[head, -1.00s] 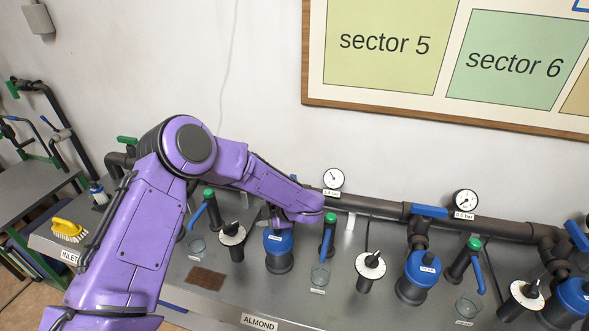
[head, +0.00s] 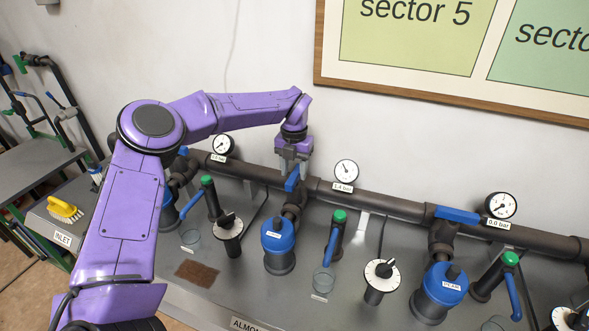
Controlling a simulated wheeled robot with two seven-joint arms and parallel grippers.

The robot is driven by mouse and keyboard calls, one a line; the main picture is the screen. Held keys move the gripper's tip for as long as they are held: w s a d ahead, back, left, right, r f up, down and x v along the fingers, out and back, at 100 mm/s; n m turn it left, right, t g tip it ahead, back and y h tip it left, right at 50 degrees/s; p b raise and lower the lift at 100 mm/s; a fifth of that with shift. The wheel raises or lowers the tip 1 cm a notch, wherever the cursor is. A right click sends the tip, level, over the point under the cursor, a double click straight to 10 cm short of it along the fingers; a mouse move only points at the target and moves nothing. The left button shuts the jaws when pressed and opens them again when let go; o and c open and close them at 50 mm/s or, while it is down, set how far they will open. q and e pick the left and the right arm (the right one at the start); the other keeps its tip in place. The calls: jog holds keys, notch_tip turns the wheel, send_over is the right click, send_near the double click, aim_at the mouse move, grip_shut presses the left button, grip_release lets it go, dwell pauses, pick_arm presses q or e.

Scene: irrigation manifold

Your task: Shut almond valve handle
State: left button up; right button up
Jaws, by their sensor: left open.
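The almond valve handle (head: 292,182) is a blue lever on the dark pipe, above the blue-capped filter (head: 278,236) in the section marked by the ALMOND label (head: 249,324). Only a short part of the lever shows below my left gripper (head: 293,167); the rest is hidden, so its exact angle is hard to tell. My left gripper is open and points down right at the lever, with its fingers close to it. I cannot tell whether they touch it. My right gripper is out of view.
The long pipe (head: 380,203) runs along the wall with pressure gauges (head: 346,172) above it. Another blue lever (head: 457,214) lies along the pipe to the right. Green-topped taps (head: 337,230), dials (head: 380,275) and glasses stand in front. A yellow brush (head: 64,208) lies at left.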

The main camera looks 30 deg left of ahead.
pick_arm(q)
jog(key=shift+w+f, duration=0.15)
jog(key=shift+f, duration=0.45)
jog(key=shift+s+d+r, duration=0.1)
jog(key=shift+s+r, duration=0.1)
jog(key=shift+s, duration=0.15)
grip_shut()
